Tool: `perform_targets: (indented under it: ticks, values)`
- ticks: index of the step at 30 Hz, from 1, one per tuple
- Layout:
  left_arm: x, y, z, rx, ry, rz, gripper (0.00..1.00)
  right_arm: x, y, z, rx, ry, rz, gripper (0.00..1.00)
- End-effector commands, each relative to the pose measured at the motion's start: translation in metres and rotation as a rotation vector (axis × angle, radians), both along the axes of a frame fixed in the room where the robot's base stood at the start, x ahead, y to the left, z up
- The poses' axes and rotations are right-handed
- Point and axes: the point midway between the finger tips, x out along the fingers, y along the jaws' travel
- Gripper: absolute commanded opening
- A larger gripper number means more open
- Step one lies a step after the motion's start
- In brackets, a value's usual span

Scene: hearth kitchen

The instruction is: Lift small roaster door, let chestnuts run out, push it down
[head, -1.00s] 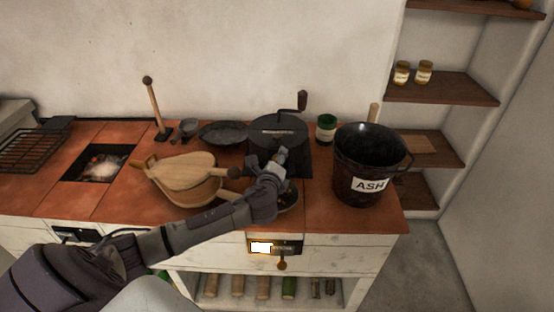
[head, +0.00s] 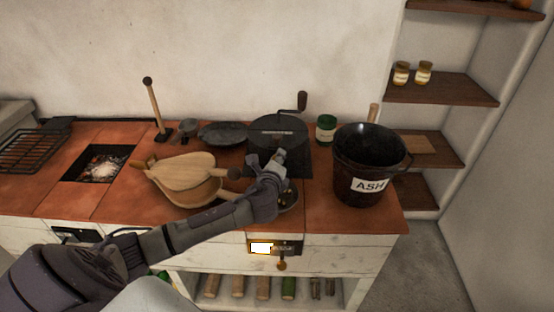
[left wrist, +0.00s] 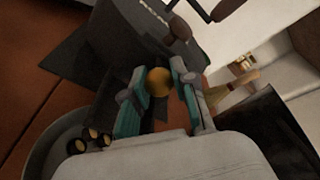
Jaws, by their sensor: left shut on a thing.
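The dark roaster drum (head: 277,130) with a crank stands at the back of the tiled counter. It also shows in the left wrist view (left wrist: 150,35). My left gripper (head: 279,156) is at its front, with its fingers closed around a round brass-coloured knob (left wrist: 159,82), which I take to be the small door's knob. The door itself is hidden by the gripper. A dark bowl (head: 291,206) sits below, partly behind my wrist. In the left wrist view several chestnuts (left wrist: 90,139) lie inside its rim (left wrist: 43,150). My right gripper is out of view.
A black ASH bucket (head: 367,160) stands right of the roaster, with a green jar (head: 326,129) behind. Wooden bellows (head: 180,170) lie left of my gripper. A dark pan (head: 222,133) and a fire opening (head: 98,165) are further left. Counter tiles in front of the bucket are clear.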

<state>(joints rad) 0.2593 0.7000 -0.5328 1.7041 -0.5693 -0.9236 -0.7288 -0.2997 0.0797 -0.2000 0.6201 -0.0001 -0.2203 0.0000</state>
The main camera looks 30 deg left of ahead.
Motion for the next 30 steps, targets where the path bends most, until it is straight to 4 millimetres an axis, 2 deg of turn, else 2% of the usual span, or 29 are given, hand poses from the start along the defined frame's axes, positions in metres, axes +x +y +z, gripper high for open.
perform_targets:
  ticks: [1, 6, 13, 14, 18, 30]
  values:
    - [-0.001, 0.001, -0.010, -0.001, 0.007, 0.003, 0.00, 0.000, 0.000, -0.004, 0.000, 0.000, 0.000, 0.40]
    - [-0.002, 0.000, -0.034, -0.005, 0.014, 0.004, 0.00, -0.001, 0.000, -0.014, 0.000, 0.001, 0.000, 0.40]
    - [-0.003, 0.000, -0.034, -0.004, 0.016, 0.003, 0.00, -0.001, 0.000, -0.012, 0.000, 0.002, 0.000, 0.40]
    - [-0.003, 0.000, -0.034, -0.004, 0.016, 0.003, 0.28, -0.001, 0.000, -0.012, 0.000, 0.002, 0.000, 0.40]
    - [-0.002, 0.000, -0.032, -0.003, 0.014, 0.003, 0.51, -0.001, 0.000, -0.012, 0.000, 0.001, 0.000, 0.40]
    - [-0.001, 0.000, -0.028, -0.001, 0.007, 0.003, 0.53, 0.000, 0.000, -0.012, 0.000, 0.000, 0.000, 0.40]
